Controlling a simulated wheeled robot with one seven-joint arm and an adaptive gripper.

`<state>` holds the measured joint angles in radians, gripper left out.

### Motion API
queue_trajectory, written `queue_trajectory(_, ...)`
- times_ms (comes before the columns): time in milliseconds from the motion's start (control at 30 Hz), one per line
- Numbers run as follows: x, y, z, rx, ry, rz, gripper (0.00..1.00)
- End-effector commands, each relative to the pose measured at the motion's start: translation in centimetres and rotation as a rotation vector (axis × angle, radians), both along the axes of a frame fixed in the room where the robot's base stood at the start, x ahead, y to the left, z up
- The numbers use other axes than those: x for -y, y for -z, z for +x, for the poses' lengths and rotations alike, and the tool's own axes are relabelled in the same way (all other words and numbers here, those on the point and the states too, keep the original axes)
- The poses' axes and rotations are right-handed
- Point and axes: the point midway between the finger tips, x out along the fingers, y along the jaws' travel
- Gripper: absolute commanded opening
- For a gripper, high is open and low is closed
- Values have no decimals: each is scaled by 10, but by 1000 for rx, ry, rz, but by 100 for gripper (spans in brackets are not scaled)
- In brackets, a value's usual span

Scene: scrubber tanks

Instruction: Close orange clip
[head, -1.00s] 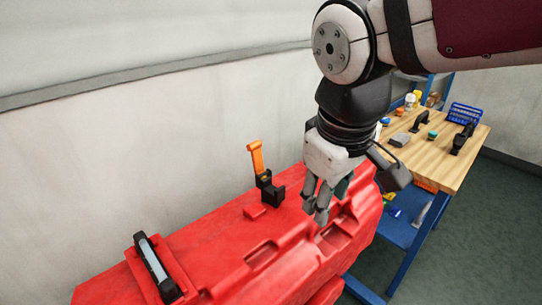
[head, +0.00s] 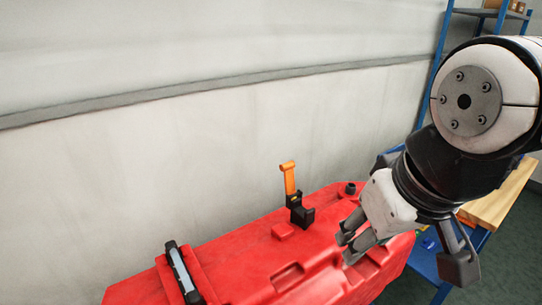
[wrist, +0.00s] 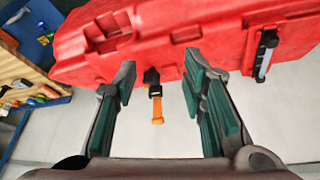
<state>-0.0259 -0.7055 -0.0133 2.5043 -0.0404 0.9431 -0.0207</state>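The orange clip (head: 289,178) stands upright, raised from its black base (head: 300,214) on top of the red tank (head: 240,268). In the wrist view the orange clip (wrist: 157,108) and its black base show between the fingers, some way beyond them. My gripper (head: 346,248) is to the right of the clip, above the tank's right part, and touches neither clip nor base. In the wrist view my gripper (wrist: 160,98) has its fingers wide apart, with nothing between the pads.
A black and grey handle (head: 184,272) lies at the tank's left. A pale wall stands behind the tank. A wooden workbench (head: 490,208) with a blue frame is at the right; its small items show in the wrist view. A blue shelf (head: 443,60) rises behind it.

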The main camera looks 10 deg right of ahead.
Motion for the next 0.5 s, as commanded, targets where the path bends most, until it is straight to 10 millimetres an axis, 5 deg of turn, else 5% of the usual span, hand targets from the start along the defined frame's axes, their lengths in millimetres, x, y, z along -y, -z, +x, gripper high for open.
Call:
queue_trajectory(267, 1, -1, 5, -27, -20, -21, 38)
queue_trajectory(500, 15, 4, 47, -234, -243, -223, 38)
